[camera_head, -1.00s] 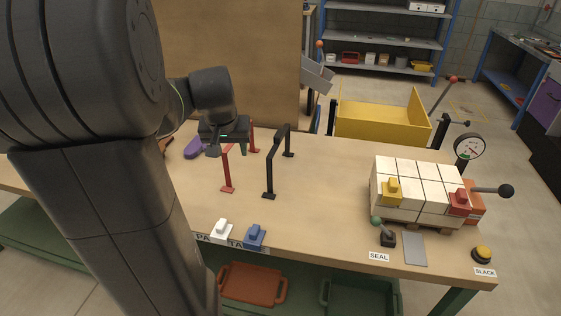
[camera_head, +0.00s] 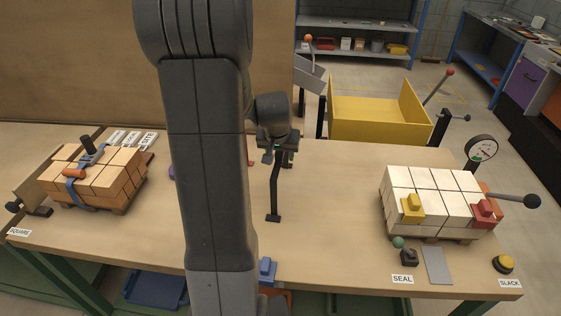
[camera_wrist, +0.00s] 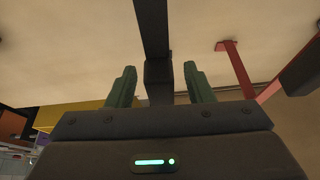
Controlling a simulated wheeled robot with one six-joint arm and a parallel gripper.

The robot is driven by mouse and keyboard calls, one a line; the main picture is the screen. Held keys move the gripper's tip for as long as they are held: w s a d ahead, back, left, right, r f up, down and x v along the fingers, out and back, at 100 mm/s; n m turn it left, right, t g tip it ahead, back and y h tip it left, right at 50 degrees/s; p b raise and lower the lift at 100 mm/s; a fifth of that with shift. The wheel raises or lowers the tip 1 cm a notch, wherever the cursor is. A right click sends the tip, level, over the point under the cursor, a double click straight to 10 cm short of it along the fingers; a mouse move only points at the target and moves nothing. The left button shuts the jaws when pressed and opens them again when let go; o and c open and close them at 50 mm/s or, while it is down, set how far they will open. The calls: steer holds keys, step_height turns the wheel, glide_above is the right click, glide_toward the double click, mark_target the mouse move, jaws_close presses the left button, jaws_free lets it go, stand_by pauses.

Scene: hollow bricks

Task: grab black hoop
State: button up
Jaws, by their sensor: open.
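The black hoop (camera_head: 274,195) stands on the table in the head view, its near leg and foot showing below my gripper (camera_head: 278,158). Its upper part is mostly hidden behind the gripper and wrist. In the wrist view my gripper (camera_wrist: 160,88) is open, with a green finger on each side. A dark bar of the black hoop (camera_wrist: 152,28) runs from the top of that view down between the fingers. I see a gap on both sides of it.
The red hoop (camera_wrist: 238,68) is close by on the right in the wrist view, mostly hidden by my arm in the head view. White bricks (camera_head: 431,190) stand at right, orange bricks (camera_head: 115,180) at left. A yellow bin (camera_head: 375,120) is behind the table.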

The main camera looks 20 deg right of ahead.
steer(key=shift+x, duration=1.15)
steer(key=shift+c, duration=0.2)
steer(key=shift+w, duration=0.1)
jaws_close()
